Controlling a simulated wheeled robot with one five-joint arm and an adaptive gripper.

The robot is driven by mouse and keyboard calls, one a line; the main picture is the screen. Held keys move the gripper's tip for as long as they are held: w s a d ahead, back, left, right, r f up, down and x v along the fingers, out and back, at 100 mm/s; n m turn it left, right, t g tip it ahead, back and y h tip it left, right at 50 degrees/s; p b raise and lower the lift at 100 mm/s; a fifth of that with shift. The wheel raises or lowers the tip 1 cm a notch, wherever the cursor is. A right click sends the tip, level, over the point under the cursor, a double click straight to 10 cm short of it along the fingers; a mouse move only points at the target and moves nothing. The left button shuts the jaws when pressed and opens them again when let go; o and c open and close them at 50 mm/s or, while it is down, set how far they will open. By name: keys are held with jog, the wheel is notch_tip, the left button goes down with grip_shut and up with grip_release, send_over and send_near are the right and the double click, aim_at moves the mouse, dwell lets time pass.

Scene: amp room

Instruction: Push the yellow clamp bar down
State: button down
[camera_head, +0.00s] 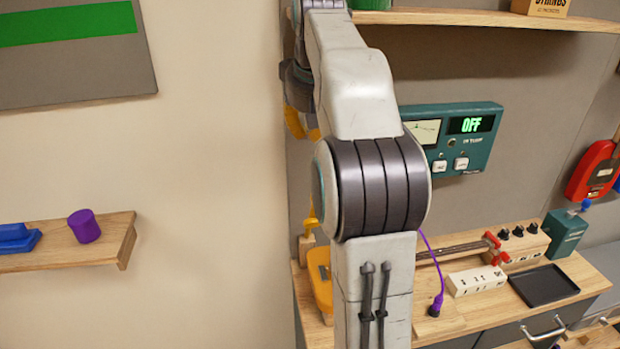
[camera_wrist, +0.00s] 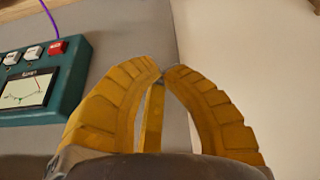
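A yellow upright piece (camera_head: 312,218), which looks like part of the clamp bar, shows just left of my arm in the head view. Below it a yellow-orange body (camera_head: 321,278) stands at the left end of the workbench, partly hidden by my arm. My gripper (camera_wrist: 162,70) has ridged yellow fingers, and their tips meet or nearly meet in the wrist view. A narrow yellow strip (camera_wrist: 153,118) shows between the fingers; I cannot tell whether it is the bar or part of my gripper. In the head view my gripper (camera_head: 303,124) is partly hidden, above the upright piece.
A teal panel (camera_head: 462,140) reading OFF is on the wall right of my arm, and also shows in the wrist view (camera_wrist: 70,75). The workbench (camera_head: 455,318) holds a purple cable (camera_head: 437,300), a white block (camera_head: 477,281) and a black tray (camera_head: 543,286).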

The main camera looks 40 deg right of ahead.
jog(key=shift+f, duration=0.1)
notch_tip(320, 180, down, 11)
jog(key=p, duration=0.7)
jog(key=shift+w+d+f, duration=0.15)
jog(key=shift+w+d, duration=0.15)
jog(key=shift+d, duration=0.15)
jog(key=shift+f, duration=0.2)
dwell(0.4)
